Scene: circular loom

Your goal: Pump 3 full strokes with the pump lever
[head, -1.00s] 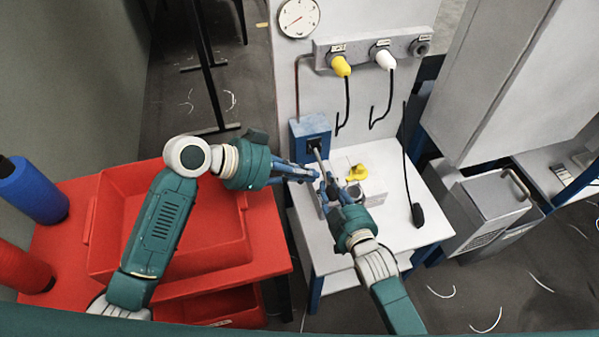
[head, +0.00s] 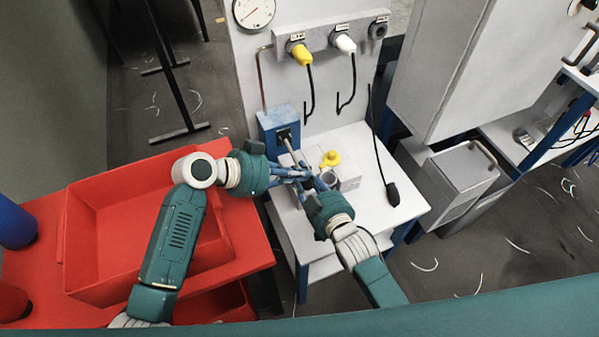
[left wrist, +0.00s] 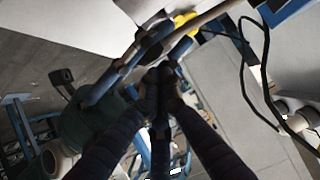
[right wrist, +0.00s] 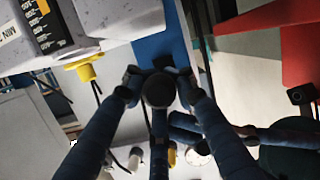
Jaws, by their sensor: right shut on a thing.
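The blue pump box (head: 279,122) stands on the white table against the panel. Its lever (head: 291,150) slopes from the box down toward my grippers. My right gripper (head: 309,184) is shut around the lever's end; in the right wrist view a dark round grip (right wrist: 158,90) sits between its fingers. My left gripper (head: 298,173) is close beside the lever and the right gripper's fingers. In the left wrist view its fingertips (left wrist: 160,76) are together with nothing visible between them. The lever (left wrist: 205,24) passes beyond them. The fingers overlap in the head view, so any contact is hidden.
A yellow fitting (head: 330,158) on a light block and a grey cup (head: 329,178) are close right of the grippers. A black cable with a plug (head: 392,194) hangs over the table. A red tray (head: 100,230) is at left. A dial (head: 254,10) is above.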

